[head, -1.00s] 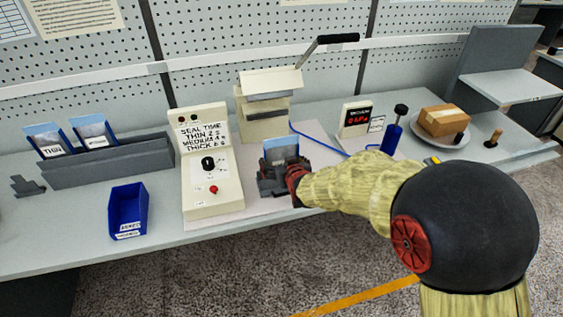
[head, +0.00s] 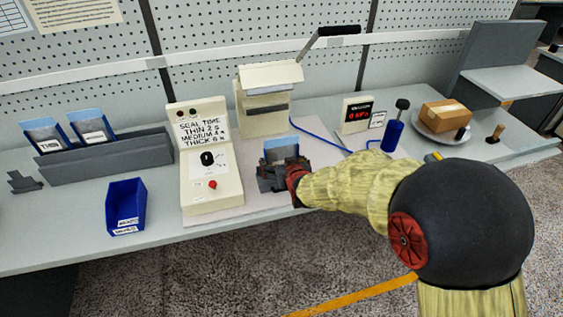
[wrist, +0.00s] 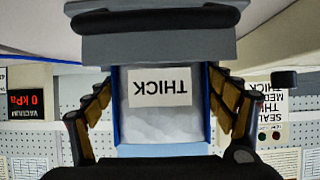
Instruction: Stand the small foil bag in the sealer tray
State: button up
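The small foil bag (head: 282,150) is blue-edged with a pale face and stands upright in front of the sealer (head: 266,110). In the wrist view the bag (wrist: 163,115) shows a THICK label, upside down in the picture. My gripper (head: 285,177) is low around the bag. In the wrist view the fingers of my gripper (wrist: 162,85) flank it, with their pads against its side edges. A grey tray-like part (wrist: 158,48) covers the bag's lower end. Whether the bag rests on the tray floor is hidden.
A control box (head: 212,165) stands close left of the bag. A blue bin (head: 126,207) and a grey rack (head: 105,160) with two bags are farther left. A vacuum display (head: 356,115), a blue bottle (head: 392,135) and a plate with a carton (head: 446,115) are to the right.

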jog(key=o, duration=0.4)
jog(key=v, duration=1.2)
dwell(0.6)
jog(key=s+d+f+g+h, duration=0.1)
jog(key=s+d+f+g, duration=0.15)
jog(key=s, duration=0.35)
jog(key=s+d+f+g, duration=0.1)
jog(key=s+f+g, duration=0.25)
jog(key=s, duration=0.25)
jog(key=s+d+r+m, duration=0.1)
jog(key=s+d+r, duration=0.3)
jog(key=s, duration=0.1)
jog(key=s+d+r+m+h, duration=0.1)
jog(key=s+d+r, duration=0.3)
jog(key=s+r, duration=0.1)
jog(key=s+d+r+m+h, duration=0.1)
jog(key=s+d+r, duration=0.4)
jog(key=shift+s+r+p, duration=0.25)
jog(key=shift+s+p, duration=0.15)
